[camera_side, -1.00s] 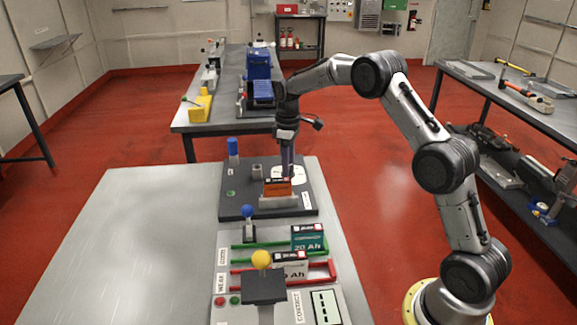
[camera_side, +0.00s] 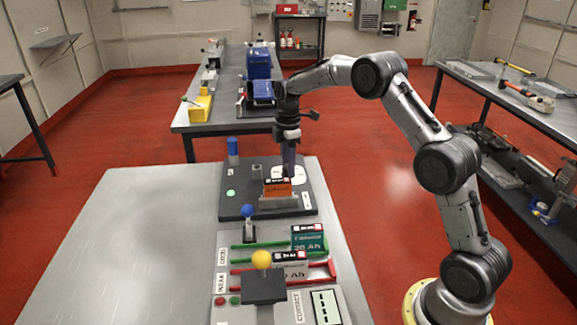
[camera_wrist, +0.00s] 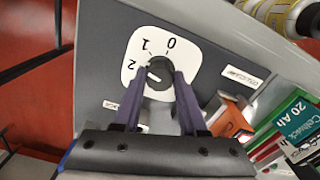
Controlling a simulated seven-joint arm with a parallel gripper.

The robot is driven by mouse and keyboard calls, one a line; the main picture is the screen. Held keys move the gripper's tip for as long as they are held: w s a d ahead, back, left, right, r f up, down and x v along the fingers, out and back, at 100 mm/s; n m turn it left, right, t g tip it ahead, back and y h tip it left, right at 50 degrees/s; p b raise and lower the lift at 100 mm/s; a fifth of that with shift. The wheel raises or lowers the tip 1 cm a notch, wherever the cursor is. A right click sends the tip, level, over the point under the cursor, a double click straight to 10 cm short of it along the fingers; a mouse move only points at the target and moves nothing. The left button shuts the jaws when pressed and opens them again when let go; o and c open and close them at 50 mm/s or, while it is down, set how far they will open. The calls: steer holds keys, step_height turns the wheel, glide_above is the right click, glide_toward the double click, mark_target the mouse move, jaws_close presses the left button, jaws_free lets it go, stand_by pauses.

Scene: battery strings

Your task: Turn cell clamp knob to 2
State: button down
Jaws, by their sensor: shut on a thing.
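The cell clamp knob (camera_wrist: 159,80) is a dark round knob on a white dial plate (camera_wrist: 188,68) marked 0, 1 and 2. My gripper (camera_wrist: 160,73) is shut on the knob, one purple finger on each side. The knob's pointer is too small and partly hidden to read surely. In the side view, my gripper (camera_side: 289,174) points down at the white dial (camera_side: 299,172), and its fingers hide the knob. An orange cell (camera_side: 277,188) stands in a grey clamp (camera_side: 279,202) just in front of the dial. A green lamp (camera_side: 230,193) on the dark base plate is lit.
A blue-topped post (camera_side: 233,147) stands at the plate's back left. In front are a blue ball handle (camera_side: 247,211), a teal cell (camera_side: 307,238) and a yellow ball handle (camera_side: 262,259). The table's left side (camera_side: 150,240) is clear.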

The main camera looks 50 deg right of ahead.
steer(key=shift+n, duration=1)
steer(key=shift+n, duration=1.4)
steer(key=c, duration=0.5)
jaws_free()
steer(key=shift+r, duration=1.8)
